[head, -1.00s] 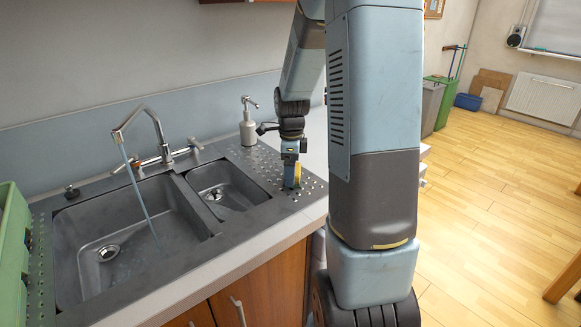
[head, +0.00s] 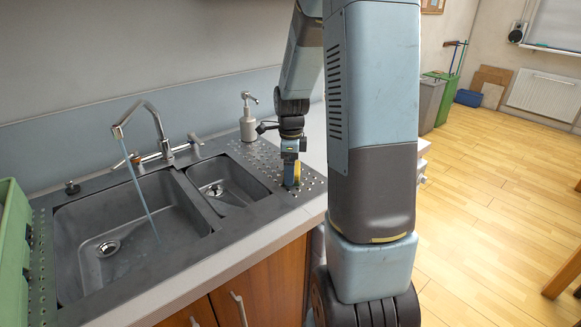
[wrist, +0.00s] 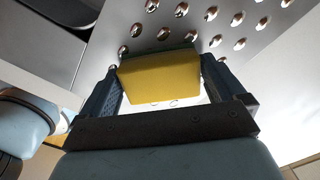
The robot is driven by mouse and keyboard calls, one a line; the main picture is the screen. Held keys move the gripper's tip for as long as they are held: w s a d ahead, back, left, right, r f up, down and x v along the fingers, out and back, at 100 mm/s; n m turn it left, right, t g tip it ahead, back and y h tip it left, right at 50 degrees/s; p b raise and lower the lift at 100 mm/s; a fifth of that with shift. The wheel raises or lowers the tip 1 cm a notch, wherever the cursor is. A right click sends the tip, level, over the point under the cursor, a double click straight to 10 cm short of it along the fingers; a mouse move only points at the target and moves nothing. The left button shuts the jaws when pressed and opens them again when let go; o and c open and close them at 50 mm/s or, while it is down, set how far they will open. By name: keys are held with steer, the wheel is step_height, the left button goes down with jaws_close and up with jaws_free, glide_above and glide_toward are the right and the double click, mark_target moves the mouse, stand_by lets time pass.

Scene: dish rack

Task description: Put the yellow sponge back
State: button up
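The yellow sponge (head: 297,173) is at the perforated metal drainboard (head: 312,183), right of the small sink basin. In the wrist view the sponge (wrist: 160,80) shows its yellow face, with a dark green layer along its far edge. My gripper (head: 291,182) points down at the drainboard. In the wrist view its two fingers (wrist: 160,68) lie against the left and right sides of the sponge, shut on it. The sponge is upright and at or just above the drainboard; I cannot tell whether it touches.
A soap dispenser (head: 248,118) stands behind the drainboard. The tap (head: 152,130) runs water into the large basin (head: 80,222). The small basin (head: 235,192) is empty. A green crate (head: 12,240) stands at the left edge. The drainboard around the sponge is clear.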

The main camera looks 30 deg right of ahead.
step_height(320, 180, up, 14)
steer(key=shift+f, duration=0.1)
stand_by(0.7)
stand_by(0.3)
jaws_close()
stand_by(0.8)
stand_by(0.7)
steer(key=s+a+r+n+t, duration=0.1)
steer(key=s+a+r+n, duration=0.1)
steer(key=s+n, duration=0.5)
steer(key=s+a+r+n+t, duration=0.2)
steer(key=s+a+r+n, duration=0.1)
steer(key=s+a+n, duration=0.2)
steer(key=s+a+r+n+t, duration=0.2)
steer(key=s+a+r+n, duration=0.1)
steer(key=s+n, duration=0.7)
steer(key=shift+a+r+n, duration=0.15)
steer(key=shift+a+n, duration=0.6)
steer(key=shift+n, duration=0.35)
